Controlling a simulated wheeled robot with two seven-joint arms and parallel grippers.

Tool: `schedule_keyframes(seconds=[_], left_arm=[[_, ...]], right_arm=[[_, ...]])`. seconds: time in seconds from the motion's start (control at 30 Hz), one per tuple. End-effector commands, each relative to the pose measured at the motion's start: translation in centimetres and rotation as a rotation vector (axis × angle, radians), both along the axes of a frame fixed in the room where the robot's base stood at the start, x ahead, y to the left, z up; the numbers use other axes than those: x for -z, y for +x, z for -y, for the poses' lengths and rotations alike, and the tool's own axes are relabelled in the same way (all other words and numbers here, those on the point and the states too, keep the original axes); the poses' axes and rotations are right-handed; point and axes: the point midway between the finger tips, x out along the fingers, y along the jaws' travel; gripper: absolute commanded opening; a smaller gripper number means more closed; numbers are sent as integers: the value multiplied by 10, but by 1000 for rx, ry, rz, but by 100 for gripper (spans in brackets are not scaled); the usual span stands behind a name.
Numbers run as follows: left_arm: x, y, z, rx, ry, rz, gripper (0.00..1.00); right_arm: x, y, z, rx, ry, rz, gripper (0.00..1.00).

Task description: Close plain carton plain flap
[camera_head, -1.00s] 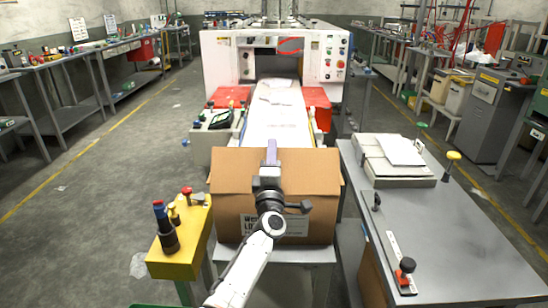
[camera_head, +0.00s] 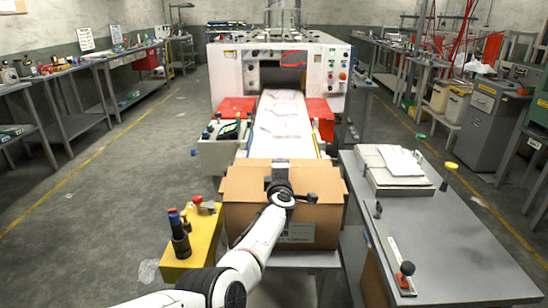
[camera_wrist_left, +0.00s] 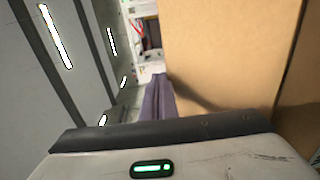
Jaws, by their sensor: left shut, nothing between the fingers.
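The plain brown carton (camera_head: 325,230) stands at the front centre of the head view, at the near end of the white conveyor. Its tan upper cardboard panel (camera_head: 240,184) shows above the darker front face. Whether this panel lies flat or tilted is hard to tell. My left gripper (camera_head: 279,166) is over the middle of that panel, its fingers hidden by its own body. In the left wrist view its purple fingers (camera_wrist_left: 158,97) are together and empty, beside a broad cardboard surface (camera_wrist_left: 225,55). Contact cannot be told. My right gripper is not in view.
A yellow stand (camera_head: 190,250) with knobs is left of the carton. A grey table (camera_head: 450,250) with a lever and a tray of papers (camera_head: 397,165) is close on the right. The white machine (camera_head: 225,75) stands behind the conveyor (camera_head: 278,135).

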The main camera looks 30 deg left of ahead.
Motion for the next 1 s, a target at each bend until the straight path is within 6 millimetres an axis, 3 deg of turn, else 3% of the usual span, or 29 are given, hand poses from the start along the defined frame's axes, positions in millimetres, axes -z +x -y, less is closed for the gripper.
schedule_keyframes(seconds=[0.13,0.27,0.53,1.0], left_arm=[[3,3,-14,-25,-63,-124,0],[12,6,-9,-11,-112,-211,0],[28,9,-2,9,-132,-250,0],[31,10,-3,7,-131,-248,0]], right_arm=[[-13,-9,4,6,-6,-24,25],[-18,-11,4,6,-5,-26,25],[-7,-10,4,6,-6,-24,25],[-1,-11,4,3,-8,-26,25]])
